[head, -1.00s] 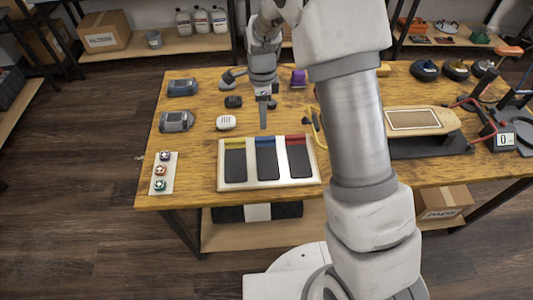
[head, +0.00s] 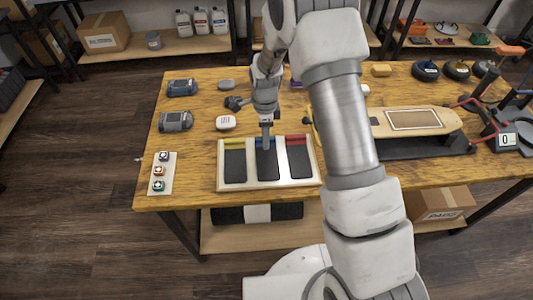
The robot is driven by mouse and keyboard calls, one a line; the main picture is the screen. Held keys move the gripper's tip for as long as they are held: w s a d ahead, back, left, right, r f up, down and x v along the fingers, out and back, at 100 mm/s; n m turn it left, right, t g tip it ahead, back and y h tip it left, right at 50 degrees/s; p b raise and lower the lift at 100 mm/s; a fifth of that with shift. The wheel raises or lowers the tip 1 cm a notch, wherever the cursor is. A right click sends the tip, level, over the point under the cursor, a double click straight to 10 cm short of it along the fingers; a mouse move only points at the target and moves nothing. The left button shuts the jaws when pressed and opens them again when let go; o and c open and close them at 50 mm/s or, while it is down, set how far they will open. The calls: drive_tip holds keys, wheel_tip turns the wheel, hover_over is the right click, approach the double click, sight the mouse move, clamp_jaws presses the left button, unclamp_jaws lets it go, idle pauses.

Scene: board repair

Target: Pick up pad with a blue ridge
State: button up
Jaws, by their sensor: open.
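The pad with a blue ridge (head: 267,166) lies in the middle of a pale tray (head: 222,185) on the wooden table. It is a dark rectangle, and its blue ridge is at the far end. My gripper (head: 266,146) points down over the far part of this pad and hides part of the ridge. It is open, with nothing seen between its fingers. Whether the fingertips touch the pad cannot be told. A pad with a yellow ridge (head: 235,165) lies to its left, and a pad with a red ridge (head: 299,162) to its right.
A white strip with several small round parts (head: 160,184) lies left of the tray. Grey devices (head: 176,121) and a white puck (head: 225,123) lie behind it. A skateboard deck (head: 410,121) on a dark stand is to the right. The table's front edge is close to the tray.

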clamp_jaws()
drive_tip(key=shift+r, duration=0.15)
wheel_tip(320, 180, up, 4)
drive_tip(key=shift+d+r, duration=0.15)
drive_tip(key=shift+r, duration=0.05)
drive_tip(key=s+d+r+p, duration=0.4)
drive_tip(key=d+r, duration=0.6)
drive_tip(key=shift+s+d+r, duration=0.2)
drive_tip(key=shift+d, duration=0.05)
idle(0.7)
